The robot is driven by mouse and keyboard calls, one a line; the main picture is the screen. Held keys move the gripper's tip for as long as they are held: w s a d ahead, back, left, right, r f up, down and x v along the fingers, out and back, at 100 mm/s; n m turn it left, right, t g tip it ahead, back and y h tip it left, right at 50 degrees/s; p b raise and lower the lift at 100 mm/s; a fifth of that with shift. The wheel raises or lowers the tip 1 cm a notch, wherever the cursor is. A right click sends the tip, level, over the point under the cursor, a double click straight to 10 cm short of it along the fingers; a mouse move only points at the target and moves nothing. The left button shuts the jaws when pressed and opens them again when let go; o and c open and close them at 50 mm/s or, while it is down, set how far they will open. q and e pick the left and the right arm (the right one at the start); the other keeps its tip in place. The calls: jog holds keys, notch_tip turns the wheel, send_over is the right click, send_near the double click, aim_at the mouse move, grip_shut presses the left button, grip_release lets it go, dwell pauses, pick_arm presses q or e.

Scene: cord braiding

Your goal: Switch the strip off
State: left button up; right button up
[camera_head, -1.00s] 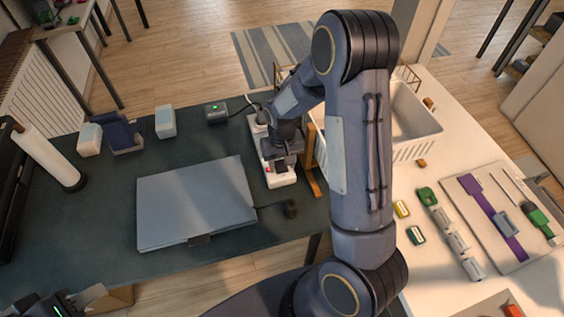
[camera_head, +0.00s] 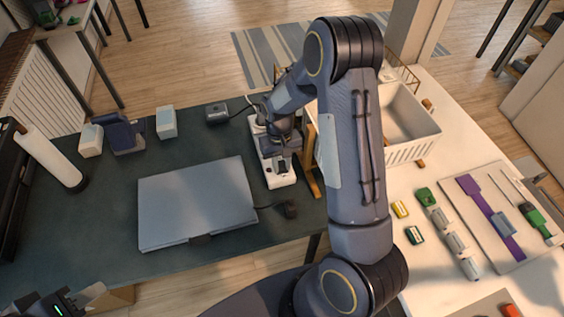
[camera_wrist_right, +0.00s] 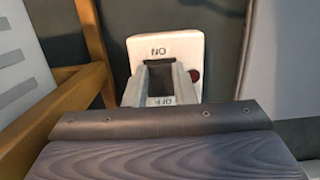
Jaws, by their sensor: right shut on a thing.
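The white power strip (camera_head: 280,178) lies on the dark desk, partly hidden by my right arm. In the right wrist view its end (camera_wrist_right: 178,46) carries the words ON and OFF, a dark switch (camera_wrist_right: 160,78) and a dull red lamp (camera_wrist_right: 195,76). My right gripper (camera_head: 282,158) is over this end; its two grey fingers (camera_wrist_right: 160,88) are at either side of the switch, shut on it. The rocker's tilt is hard to tell. My left gripper (camera_head: 85,297) is partly in view at the bottom left, away from the strip; its jaws are unclear.
A closed grey laptop (camera_head: 197,203) lies left of the strip, with a black plug (camera_head: 287,209) beside it. A small black box (camera_head: 216,113) stands behind, its lamp dark. A wooden stand (camera_head: 312,165) and a white dish rack (camera_head: 410,125) are close on the right.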

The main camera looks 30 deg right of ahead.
jog(key=shift+w+r+g, duration=0.1)
jog(key=shift+w+g, duration=0.1)
jog(key=shift+g, duration=0.5)
jog(key=o, duration=1)
jog(key=b+v, duration=0.1)
jog(key=v, duration=0.7)
jog(key=shift+d, duration=0.15)
jog(key=shift+s, duration=0.1)
